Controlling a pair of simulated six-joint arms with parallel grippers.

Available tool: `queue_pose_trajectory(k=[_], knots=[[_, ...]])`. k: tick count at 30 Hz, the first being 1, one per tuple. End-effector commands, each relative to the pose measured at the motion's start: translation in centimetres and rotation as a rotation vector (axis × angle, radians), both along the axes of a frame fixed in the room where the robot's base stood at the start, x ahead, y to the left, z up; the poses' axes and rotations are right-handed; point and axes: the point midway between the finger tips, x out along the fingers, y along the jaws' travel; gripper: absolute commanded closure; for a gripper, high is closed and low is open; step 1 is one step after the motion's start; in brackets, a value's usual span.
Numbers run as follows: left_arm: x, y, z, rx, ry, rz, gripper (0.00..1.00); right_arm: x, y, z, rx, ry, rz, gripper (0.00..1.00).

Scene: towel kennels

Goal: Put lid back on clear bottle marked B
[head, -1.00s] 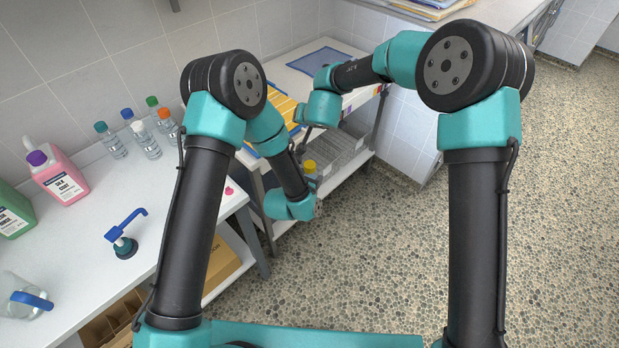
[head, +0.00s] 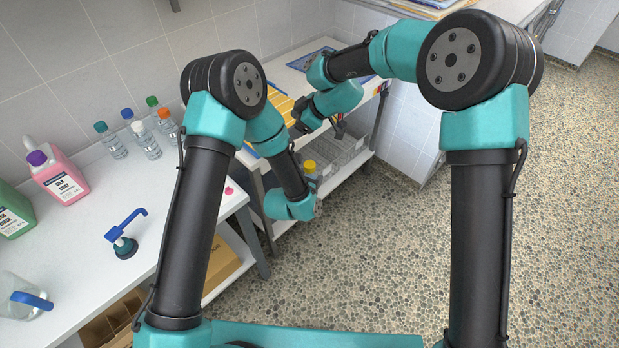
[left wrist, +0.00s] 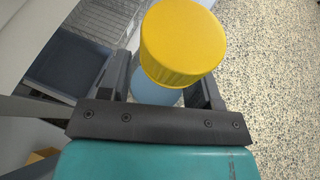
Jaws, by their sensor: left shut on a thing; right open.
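My left gripper (head: 312,186) is shut on a clear bottle (left wrist: 155,93) with a wide, ribbed yellow lid (left wrist: 181,43). The bottle stands between the two fingers and looks pale blue below the lid. The yellow lid also shows in the head view (head: 309,165), above the gripper. It sits over the bottle's top; whether it is tight cannot be seen. No letter on this bottle is readable. My right gripper (head: 302,118) is open, above and slightly left of the yellow lid and apart from it. Its fingertips are small and partly hidden.
Several clear bottles with coloured caps (head: 148,140) stand by the wall on the left counter. Wire baskets (head: 345,150) sit on a shelf beyond my grippers. The floor at right is clear.

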Motion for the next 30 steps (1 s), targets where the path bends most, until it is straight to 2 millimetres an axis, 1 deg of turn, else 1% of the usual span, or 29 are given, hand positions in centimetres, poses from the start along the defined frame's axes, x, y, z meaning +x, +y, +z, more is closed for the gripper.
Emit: queue_pose_trajectory(k=[1,7,12,15,18,21,30], knots=[[0.0,0.0,0.0,0.0,0.0,0.0,1.0,-0.4,-0.4,0.0,-0.035,-0.006,0.06,0.31],[0.0,0.0,0.0,0.0,0.0,0.0,1.0,-1.8,-2.7,-0.2,-0.199,-0.011,0.296,0.31],[0.0,0.0,0.0,0.0,0.0,0.0,1.0,-2.5,-5.3,-0.1,-0.35,-0.005,0.468,0.31],[0.0,0.0,0.0,0.0,0.0,0.0,1.0,-2.6,-6.5,0.1,-0.422,0.0,0.537,0.31],[0.0,0.0,0.0,0.0,0.0,0.0,1.0,-2.7,-7.3,0.3,-0.467,0.005,0.579,0.31],[0.0,0.0,0.0,0.0,0.0,0.0,1.0,-2.7,-7.6,0.3,-0.487,0.007,0.596,0.31],[0.0,0.0,0.0,0.0,0.0,0.0,1.0,-2.7,-7.7,0.3,-0.489,0.006,0.597,0.31]])
